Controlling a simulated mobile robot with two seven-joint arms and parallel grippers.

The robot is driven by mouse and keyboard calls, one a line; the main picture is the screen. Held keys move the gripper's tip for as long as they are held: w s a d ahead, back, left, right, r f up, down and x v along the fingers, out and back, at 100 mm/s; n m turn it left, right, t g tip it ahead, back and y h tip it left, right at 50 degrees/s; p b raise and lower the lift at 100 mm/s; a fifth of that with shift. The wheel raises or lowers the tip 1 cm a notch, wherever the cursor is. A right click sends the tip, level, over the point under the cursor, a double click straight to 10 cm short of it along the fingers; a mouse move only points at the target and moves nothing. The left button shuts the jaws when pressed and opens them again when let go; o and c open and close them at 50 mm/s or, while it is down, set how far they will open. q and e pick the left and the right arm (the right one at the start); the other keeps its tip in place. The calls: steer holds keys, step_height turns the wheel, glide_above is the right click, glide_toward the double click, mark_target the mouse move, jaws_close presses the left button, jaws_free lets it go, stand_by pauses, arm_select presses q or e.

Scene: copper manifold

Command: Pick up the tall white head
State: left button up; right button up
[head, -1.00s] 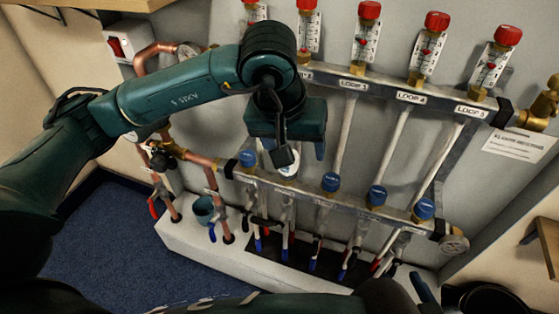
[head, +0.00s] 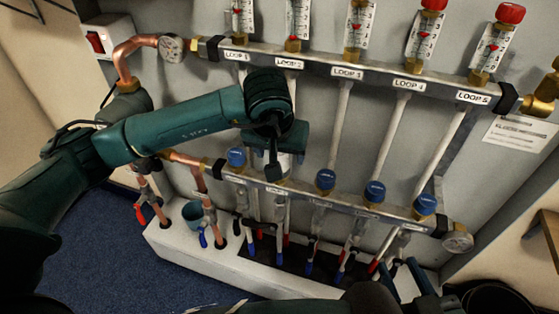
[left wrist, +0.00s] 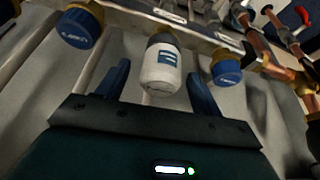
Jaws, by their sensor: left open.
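In the left wrist view my left gripper (left wrist: 158,72) is open, with one dark blue finger to each side of the white head and a gap on both sides. My right gripper (head: 405,273) is low at the bottom right of the head view, its fingers apart and empty, away from the white head.
Blue caps (head: 236,158) (head: 326,180) sit on either side of the white head along the lower bar (head: 350,204). The upper bar (head: 318,67) carries red-capped flow meters. Copper pipes (head: 183,158) and a gauge (head: 171,48) are at left; another gauge (head: 457,240) is at right.

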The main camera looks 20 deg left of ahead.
arm_select(q)
steer(key=shift+x, duration=1.1)
steer(key=shift+r, duration=0.1)
steer(key=c, duration=1.1)
